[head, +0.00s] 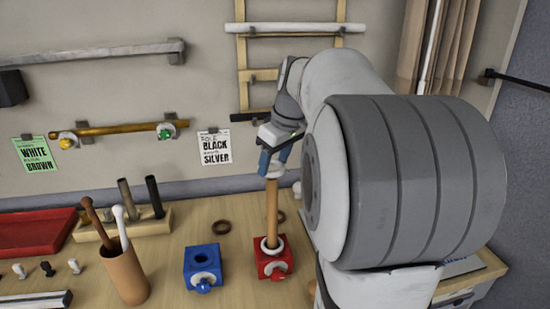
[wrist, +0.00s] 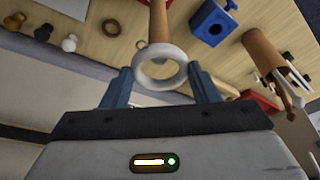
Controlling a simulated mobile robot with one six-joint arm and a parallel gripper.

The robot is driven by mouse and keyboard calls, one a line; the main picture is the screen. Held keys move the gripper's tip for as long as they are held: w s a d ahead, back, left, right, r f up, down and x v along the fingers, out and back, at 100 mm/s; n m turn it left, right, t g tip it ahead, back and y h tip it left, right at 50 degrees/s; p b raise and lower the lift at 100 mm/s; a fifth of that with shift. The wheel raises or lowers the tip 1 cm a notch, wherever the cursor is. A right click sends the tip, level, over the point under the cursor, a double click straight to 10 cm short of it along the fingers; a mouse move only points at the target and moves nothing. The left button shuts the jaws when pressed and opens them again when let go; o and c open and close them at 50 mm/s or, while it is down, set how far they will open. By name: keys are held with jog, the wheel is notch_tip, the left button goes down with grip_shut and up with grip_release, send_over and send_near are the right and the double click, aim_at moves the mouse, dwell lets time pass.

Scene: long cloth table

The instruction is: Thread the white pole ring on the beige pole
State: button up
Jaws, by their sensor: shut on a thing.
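The beige pole (head: 272,212) stands upright in the red block (head: 274,264). A white ring or collar (head: 272,249) lies around its foot. My gripper (head: 272,160) is at the pole's top end, its blue fingers pointing down. In the wrist view, the white pole ring (wrist: 160,84) sits between my two fingers (wrist: 161,88), which are shut on it. The pole (wrist: 157,22) runs up to the ring's edge in that view. I cannot tell whether its tip is inside the ring or just beside it. In the head view my fingers hide most of the ring.
A blue block (head: 202,268) stands left of the red one. A brown cup (head: 125,278) with sticks, a rack of short posts (head: 122,225) and a red tray (head: 38,233) are further left. A wall bar (head: 118,129) is behind.

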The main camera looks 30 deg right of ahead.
aim_at(275, 174)
jog(key=shift+f+b, duration=1.4)
jog(key=shift+f, duration=0.65)
jog(key=o, duration=1)
jog(key=shift+o, duration=0.2)
jog(key=shift+r, duration=0.1)
jog(key=v, duration=0.7)
jog(key=shift+r, duration=0.3)
jog(key=shift+s, duration=0.15)
